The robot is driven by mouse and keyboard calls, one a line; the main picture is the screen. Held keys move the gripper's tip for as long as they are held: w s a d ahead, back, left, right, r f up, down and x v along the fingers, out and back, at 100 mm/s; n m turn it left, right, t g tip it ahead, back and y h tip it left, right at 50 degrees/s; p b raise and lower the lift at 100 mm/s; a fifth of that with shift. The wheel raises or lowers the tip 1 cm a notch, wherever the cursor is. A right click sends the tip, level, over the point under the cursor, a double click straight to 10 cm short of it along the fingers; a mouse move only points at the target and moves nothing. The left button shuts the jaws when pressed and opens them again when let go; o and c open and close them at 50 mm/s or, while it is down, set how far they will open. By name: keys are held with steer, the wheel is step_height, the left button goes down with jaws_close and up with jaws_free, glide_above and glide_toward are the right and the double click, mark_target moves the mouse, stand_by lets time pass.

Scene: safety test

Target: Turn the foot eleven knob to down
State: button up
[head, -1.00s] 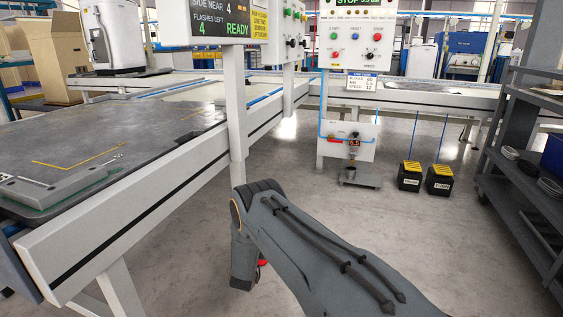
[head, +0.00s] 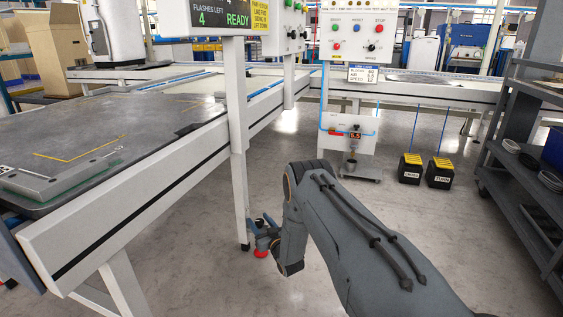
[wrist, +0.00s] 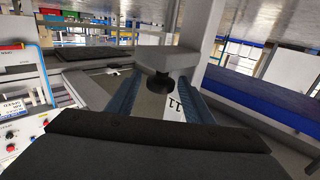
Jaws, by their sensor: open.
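A dark round knob (wrist: 160,82) shows under a grey block in the wrist view, between the blue fingers of my gripper (wrist: 160,104). A pale surface marked "11" (wrist: 176,103) lies just behind it. The fingers are apart, one on each side of the knob's line; I cannot tell whether they touch it. In the head view my gripper (head: 260,224) is low, beside the bottom of a white post (head: 238,165). The knob cannot be made out there, and its pointer setting is not readable.
A long workbench (head: 130,205) runs along the left. A control panel (head: 358,36) stands at the back, with two black-and-yellow boxes (head: 425,171) on the floor to its right. A dark shelf rack (head: 520,150) stands at the right. The floor between is clear.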

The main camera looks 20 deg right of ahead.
steer(key=n+g+y+b, duration=0.1)
steer(key=y, duration=0.1)
steer(key=n+y+b, duration=0.2)
steer(key=y, duration=0.1)
steer(key=shift+w+d+f+g, duration=0.1)
steer(key=shift+f+g, duration=0.05)
steer(key=shift+g, duration=0.25)
steer(key=n+g+y+b, duration=0.2)
steer(key=n+y+b, duration=0.1)
steer(key=b, duration=0.1)
steer(key=shift+g+y, duration=0.3)
steer(key=shift+y, duration=0.1)
steer(key=shift+s+n, duration=0.25)
steer(key=shift+n, duration=0.05)
steer(key=p+v, duration=0.4)
steer(key=v, duration=0.3)
step_height(320, 180, up, 31)
steer(key=s+d+m+g+h+p, duration=0.1)
steer(key=h+p, duration=0.7)
steer(key=p, duration=1.1)
steer(key=shift+s+d+m, duration=0.4)
steer(key=shift+d+m, duration=0.3)
steer(key=shift+m, duration=0.7)
